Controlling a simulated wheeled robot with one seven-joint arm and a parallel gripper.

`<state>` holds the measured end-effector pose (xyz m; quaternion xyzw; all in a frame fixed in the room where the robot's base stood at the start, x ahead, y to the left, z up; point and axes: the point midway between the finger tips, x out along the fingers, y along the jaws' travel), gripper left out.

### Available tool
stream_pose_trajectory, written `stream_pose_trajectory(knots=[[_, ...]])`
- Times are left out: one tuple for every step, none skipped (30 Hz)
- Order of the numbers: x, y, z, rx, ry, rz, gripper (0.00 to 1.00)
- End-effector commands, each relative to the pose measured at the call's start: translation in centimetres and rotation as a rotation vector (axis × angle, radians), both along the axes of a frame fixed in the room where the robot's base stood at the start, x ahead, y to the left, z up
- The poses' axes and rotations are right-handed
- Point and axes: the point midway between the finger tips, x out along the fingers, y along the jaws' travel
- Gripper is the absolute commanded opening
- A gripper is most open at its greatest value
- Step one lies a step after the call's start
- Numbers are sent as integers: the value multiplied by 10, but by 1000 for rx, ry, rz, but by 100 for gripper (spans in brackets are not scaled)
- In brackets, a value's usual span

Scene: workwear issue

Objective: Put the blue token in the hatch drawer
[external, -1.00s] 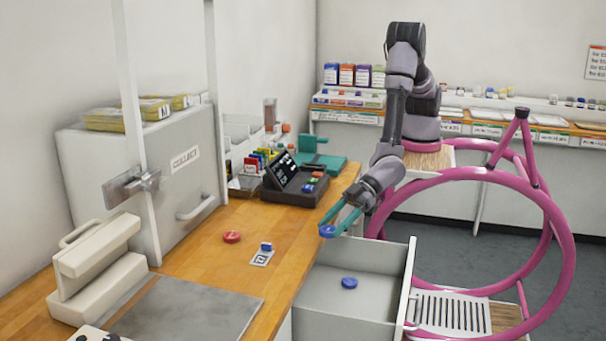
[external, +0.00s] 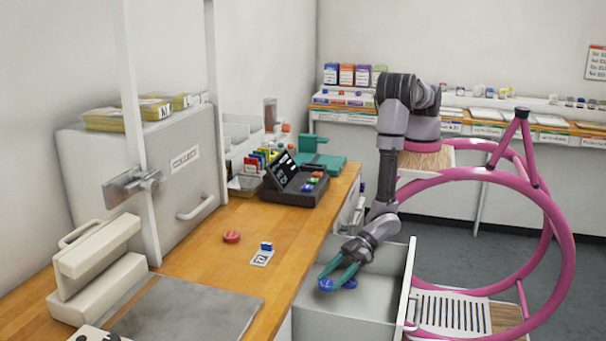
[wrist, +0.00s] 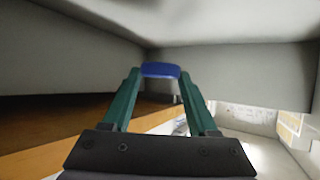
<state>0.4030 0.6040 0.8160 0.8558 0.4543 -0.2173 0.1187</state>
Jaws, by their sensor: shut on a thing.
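A blue token (external: 326,285) is held between the teal fingertips of my gripper (external: 332,281). The held token also shows at the fingertips in the wrist view (wrist: 160,70). The open grey drawer (external: 342,328) stands out from the counter, and my gripper reaches down over its left part, with the token at about rim level or lower in the picture. I cannot tell the exact height above the drawer floor. A second blue token (external: 350,283) lies on the drawer floor, partly hidden by a finger.
A red token (external: 231,237) and a white card with a small blue piece (external: 266,247) lie on the wooden counter (external: 205,262). A black device (external: 294,185) stands farther back. A pink tubular frame (external: 560,240) is right of the drawer.

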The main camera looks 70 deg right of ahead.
Motion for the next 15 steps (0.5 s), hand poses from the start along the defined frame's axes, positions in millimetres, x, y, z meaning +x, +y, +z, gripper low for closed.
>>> stream_pose_trajectory(knots=[[0,0,-5,0,0,0,6],[0,0,-7,1,0,0,6],[0,0,-8,1,0,0,6],[0,0,-7,1,0,0,6],[0,0,-7,1,0,0,6],[0,0,-7,1,0,0,6],[0,0,-7,1,0,0,6],[0,0,-7,1,0,0,6],[0,0,-7,1,0,0,6],[0,0,-8,1,0,0,6],[0,0,-9,0,1,0,6],[0,0,-10,0,1,0,6],[0,0,-11,0,1,0,6],[0,0,-12,0,1,0,6],[0,0,-13,0,1,0,6]])
